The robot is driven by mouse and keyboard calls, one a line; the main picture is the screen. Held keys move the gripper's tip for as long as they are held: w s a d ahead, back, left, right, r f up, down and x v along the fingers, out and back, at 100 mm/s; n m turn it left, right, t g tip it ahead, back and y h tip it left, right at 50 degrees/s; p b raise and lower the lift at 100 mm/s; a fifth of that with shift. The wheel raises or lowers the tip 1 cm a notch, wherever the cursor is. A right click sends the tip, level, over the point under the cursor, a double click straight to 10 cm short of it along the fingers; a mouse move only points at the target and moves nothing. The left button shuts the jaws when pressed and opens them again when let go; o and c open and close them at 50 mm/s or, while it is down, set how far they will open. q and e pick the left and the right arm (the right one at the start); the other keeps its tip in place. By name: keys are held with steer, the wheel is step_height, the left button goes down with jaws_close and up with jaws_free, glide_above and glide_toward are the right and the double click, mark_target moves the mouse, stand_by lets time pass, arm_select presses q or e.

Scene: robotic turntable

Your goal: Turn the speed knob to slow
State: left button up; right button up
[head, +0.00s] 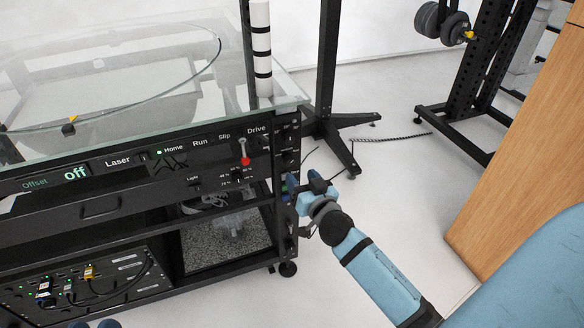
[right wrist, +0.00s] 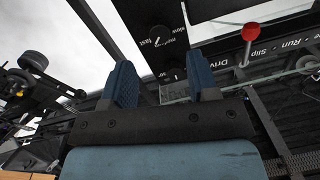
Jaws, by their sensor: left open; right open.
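In the right wrist view, a dark round knob (right wrist: 161,33) with a pale mark sits on a black panel between the words "slow" and "fast"; the mark appears to lie near "fast". The knob is too small to make out in the head view. My right gripper (right wrist: 162,84) is open and empty, its two blue fingers apart, with the knob beyond the gap between them. In the head view, my right gripper (head: 303,185) is beside the right front corner of the black turntable cabinet (head: 100,208). My left gripper (head: 94,324) is open, only its blue fingertips showing at the bottom edge.
A red-tipped lever (head: 245,160) stands out from the cabinet front; it also shows in the right wrist view (right wrist: 250,31). A glass top (head: 150,118) covers the cabinet. A wooden panel (head: 520,150) stands at right. The floor between is mostly clear.

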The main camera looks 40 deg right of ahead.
mark_target(291, 163)
steer(key=w, duration=0.4)
steer(key=w+d+b, duration=0.1)
steer(key=w, duration=0.1)
steer(key=shift+w, duration=0.1)
arm_select(q)
step_height(291, 163, down, 2)
steer(key=shift+d+f+g, duration=0.1)
steer(key=shift+d+g, duration=0.05)
steer(key=shift+g, duration=0.35)
arm_select(e)
steer(key=shift+c, duration=0.2)
steer(key=c, duration=0.9)
